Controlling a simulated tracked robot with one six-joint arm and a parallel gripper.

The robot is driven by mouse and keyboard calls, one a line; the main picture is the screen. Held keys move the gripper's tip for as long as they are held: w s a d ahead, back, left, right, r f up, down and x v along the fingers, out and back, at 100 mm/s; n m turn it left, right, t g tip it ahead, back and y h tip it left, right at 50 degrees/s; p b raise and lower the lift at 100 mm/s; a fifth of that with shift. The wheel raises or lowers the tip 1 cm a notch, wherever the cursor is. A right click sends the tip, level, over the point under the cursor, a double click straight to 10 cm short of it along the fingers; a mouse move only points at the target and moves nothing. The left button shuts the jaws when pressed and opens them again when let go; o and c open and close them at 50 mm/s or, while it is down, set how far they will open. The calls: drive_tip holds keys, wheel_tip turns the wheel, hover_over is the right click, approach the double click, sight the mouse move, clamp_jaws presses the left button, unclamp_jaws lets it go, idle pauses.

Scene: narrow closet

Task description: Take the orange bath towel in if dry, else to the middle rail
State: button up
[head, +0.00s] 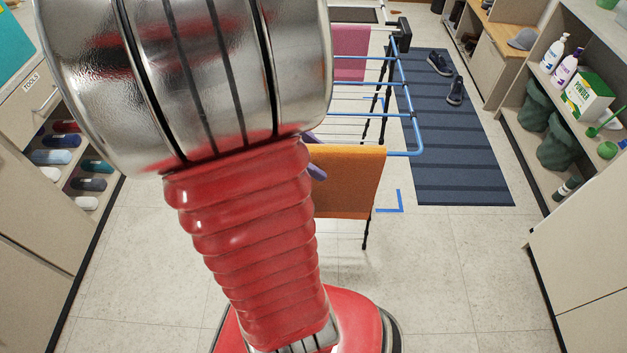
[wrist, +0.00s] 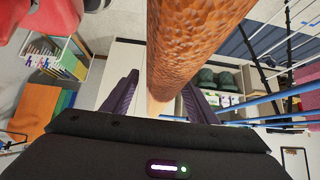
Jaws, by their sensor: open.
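The orange bath towel (head: 350,180) hangs over the near end of a blue-railed drying rack (head: 405,153) in the head view. In the wrist view the towel (wrist: 195,45) is close up, seen edge-on, with a bumpy, mottled orange-brown surface. I cannot tell from it whether the towel is wet or dry. My gripper (wrist: 160,82) has its purple fingers apart, one on each side of the towel. In the head view the fingers (head: 316,169) show only in part at the towel's left edge; my arm hides the rest and the rack's left side.
A pink towel (head: 351,52) hangs farther back on the rack. A dark blue striped mat (head: 455,150) with shoes lies right of the rack. Shelves with bottles and a powder box (head: 587,95) line the right wall; a tool cabinet (head: 30,100) stands left. Tile floor in front is clear.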

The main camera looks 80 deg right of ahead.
drive_tip(key=shift+c, duration=0.3)
clamp_jaws()
idle(0.6)
idle(0.4)
